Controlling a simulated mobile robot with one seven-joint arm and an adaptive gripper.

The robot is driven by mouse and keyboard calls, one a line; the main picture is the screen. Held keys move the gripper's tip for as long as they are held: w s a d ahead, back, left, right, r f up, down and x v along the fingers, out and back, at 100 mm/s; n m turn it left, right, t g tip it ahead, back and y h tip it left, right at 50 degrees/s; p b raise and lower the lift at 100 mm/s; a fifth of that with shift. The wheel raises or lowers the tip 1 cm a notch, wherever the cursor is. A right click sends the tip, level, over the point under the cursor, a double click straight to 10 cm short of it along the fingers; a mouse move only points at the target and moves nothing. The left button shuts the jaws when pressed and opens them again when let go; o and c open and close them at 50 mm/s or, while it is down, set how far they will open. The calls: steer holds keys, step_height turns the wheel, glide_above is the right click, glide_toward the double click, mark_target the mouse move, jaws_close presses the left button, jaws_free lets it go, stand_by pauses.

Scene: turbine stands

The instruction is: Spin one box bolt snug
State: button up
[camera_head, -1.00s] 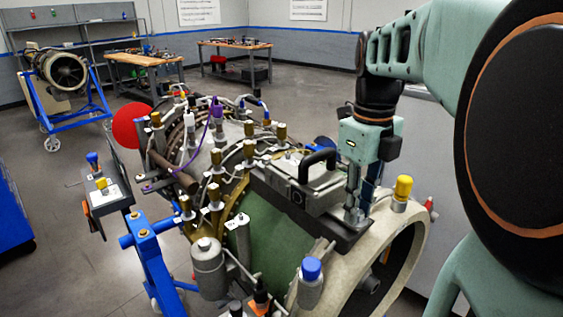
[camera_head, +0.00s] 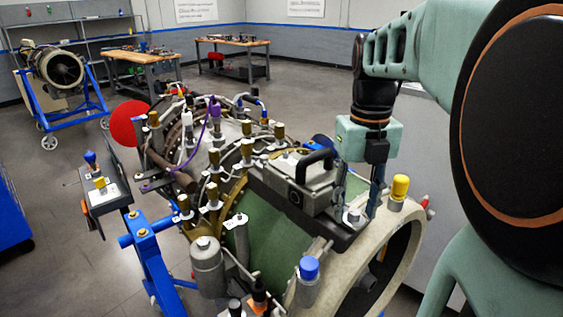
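The grey box (camera_head: 305,185) with a black handle sits on a dark base plate on top of the turbine (camera_head: 262,240). A silver box bolt (camera_head: 352,215) stands upright at the plate's right end. My gripper (camera_head: 357,204) points down at this bolt from above. Its fingers look spread apart, one on the left beside the box and one on the right, with the bolt's head showing between and below them. The fingers do not look closed on the bolt. Whether a fingertip touches the bolt cannot be told.
A yellow-capped fitting (camera_head: 399,190) stands just right of my gripper, and a blue-capped one (camera_head: 308,275) stands at the front. Several brass fittings and hoses crowd the turbine's left. A small tray (camera_head: 104,195) is at left. Workbenches stand far back.

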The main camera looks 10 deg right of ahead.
mark_target(355, 211)
steer(key=shift+o, duration=0.8)
steer(key=shift+r, duration=2.5)
